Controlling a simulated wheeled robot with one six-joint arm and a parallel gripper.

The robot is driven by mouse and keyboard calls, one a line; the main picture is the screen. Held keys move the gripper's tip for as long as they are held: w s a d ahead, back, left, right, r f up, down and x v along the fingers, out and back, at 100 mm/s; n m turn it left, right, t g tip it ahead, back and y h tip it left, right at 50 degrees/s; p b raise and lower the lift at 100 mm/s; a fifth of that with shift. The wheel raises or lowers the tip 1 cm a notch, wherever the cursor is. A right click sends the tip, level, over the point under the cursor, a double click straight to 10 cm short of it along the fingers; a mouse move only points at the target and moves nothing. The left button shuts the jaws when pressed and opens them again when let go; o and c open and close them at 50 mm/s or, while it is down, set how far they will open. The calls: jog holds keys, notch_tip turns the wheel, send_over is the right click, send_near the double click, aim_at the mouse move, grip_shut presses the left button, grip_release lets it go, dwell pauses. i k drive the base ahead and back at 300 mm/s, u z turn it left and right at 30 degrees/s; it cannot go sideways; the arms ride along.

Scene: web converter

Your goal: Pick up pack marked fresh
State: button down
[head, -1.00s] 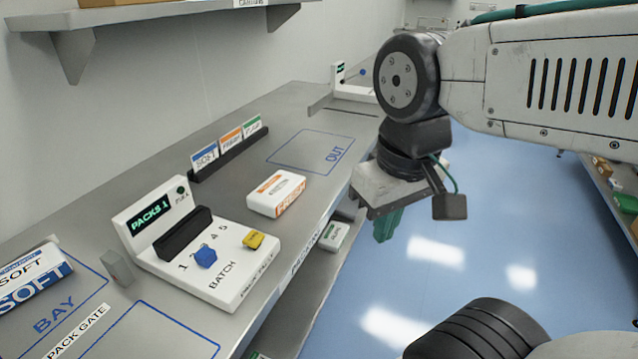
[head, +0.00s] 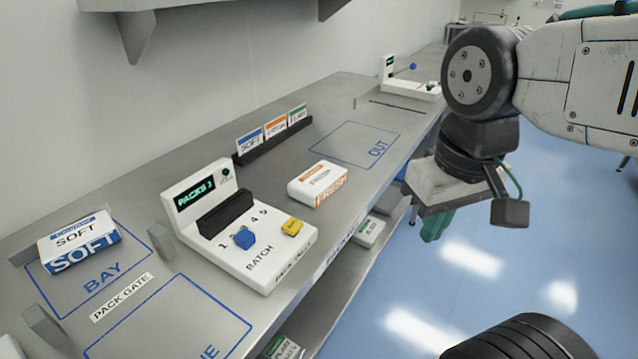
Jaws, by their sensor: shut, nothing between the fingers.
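The pack marked fresh (head: 318,184), white with orange print, lies flat on the grey bench, right of the white batch control box. My gripper (head: 432,228) hangs over the blue floor beyond the bench's front edge, right of the pack and clearly apart from it. Its green fingers point down and are shut with nothing held. Part of the fingers is hidden behind the gripper body.
A soft pack (head: 78,240) lies in the bay at left. The batch box (head: 232,228) has a blue knob and a yellow switch. A card rack (head: 272,138) stands behind. The outlined OUT area (head: 352,144) is empty. Packs also lie on the shelf below.

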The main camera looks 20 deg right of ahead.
aim_at(316, 185)
jog(key=z, duration=0.35)
jog(key=k, duration=0.45)
jog(key=z, duration=1.2)
jog(key=i, duration=0.95)
jog(key=u, duration=0.75)
jog(key=i, duration=0.55)
jog(key=u, duration=0.4)
